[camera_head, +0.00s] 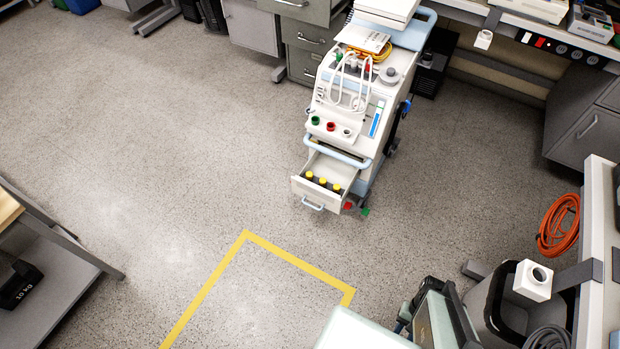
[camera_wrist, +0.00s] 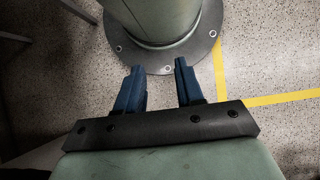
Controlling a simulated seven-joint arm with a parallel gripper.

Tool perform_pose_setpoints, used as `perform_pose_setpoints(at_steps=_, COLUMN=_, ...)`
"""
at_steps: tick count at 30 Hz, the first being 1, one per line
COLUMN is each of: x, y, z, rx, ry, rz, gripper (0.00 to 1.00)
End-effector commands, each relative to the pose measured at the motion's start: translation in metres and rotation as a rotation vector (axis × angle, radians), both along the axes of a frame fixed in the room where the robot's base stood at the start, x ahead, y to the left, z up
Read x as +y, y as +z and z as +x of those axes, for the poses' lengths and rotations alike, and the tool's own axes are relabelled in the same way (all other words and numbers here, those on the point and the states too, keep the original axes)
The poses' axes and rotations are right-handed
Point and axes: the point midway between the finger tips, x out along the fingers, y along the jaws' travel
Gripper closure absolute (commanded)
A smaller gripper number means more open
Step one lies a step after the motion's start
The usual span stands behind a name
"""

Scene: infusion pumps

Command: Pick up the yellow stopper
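Three yellow stoppers (camera_head: 322,181) show in a row in the head view. They sit on dark items inside the open drawer (camera_head: 313,191) at the front of a white medical cart (camera_head: 345,110). The lower parts of the items are hidden in the drawer. My gripper (camera_wrist: 158,68) shows in the wrist view with its two blue fingers spread apart and nothing between them. It points down toward the floor, and no stopper is in the wrist view. I cannot clearly make out the gripper in the head view.
Green, red and white round parts (camera_head: 331,126) stand on the cart above the drawer. Yellow tape (camera_head: 248,236) marks the open floor before the cart. A grey bin (camera_head: 497,305) and orange cable coil (camera_head: 558,226) are at right, a low shelf (camera_head: 60,275) at left.

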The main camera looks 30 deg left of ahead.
Motion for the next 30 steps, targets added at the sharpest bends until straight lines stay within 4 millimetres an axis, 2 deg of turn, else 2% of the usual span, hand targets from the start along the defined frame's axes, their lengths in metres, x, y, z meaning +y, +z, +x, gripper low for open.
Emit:
perform_pose_setpoints(at_steps=8, x=0.0, y=0.0, z=0.0, rx=0.0, ry=0.0, rz=0.0, gripper=0.63)
perform_pose_setpoints(at_steps=16, x=0.0, y=0.0, z=0.0, rx=0.0, ry=0.0, rz=0.0, gripper=0.37)
perform_pose_setpoints(at_steps=25, x=0.002, y=0.0, z=0.0, rx=0.0, ry=0.009, rz=0.0, gripper=0.37)
perform_pose_setpoints(at_steps=30, x=0.014, y=0.002, z=0.004, rx=-0.008, ry=0.069, rz=0.0, gripper=0.37)
